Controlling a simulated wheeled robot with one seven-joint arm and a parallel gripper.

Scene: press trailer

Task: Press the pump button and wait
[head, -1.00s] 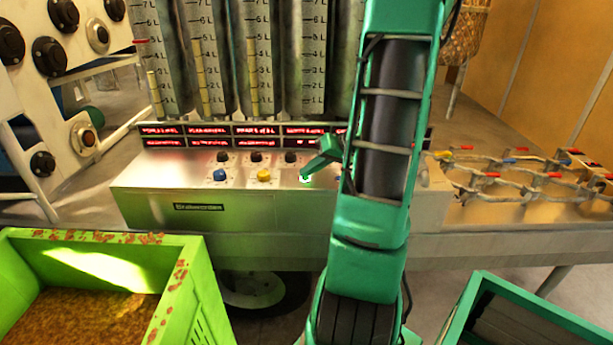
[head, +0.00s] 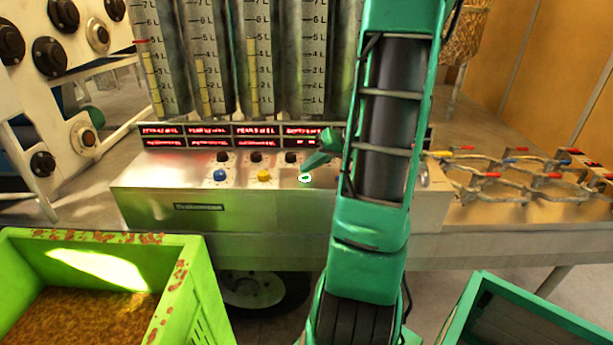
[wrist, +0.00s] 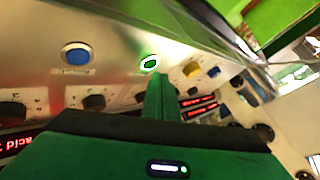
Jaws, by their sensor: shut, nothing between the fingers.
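The metal control panel (head: 160,183) carries a row of round buttons. One button with a lit white ring and green centre (head: 305,178) is just below my gripper (head: 308,167); the ring also shows in the wrist view (wrist: 150,63). My gripper is shut and empty, its tip close to this button with the ring uncovered. In the wrist view its green finger (wrist: 157,78) ends just beside the ring. A yellow button (head: 263,175) and a blue button (head: 220,174) lie to the left. I cannot read which button is labelled pump.
Graduated tubes (head: 255,70) with yellow level columns stand behind red displays (head: 187,130). Black knobs (head: 256,157) line the panel behind the buttons. A green crate (head: 205,290) is at front left, a teal crate (head: 530,310) at front right. Metal racks (head: 500,175) lie right.

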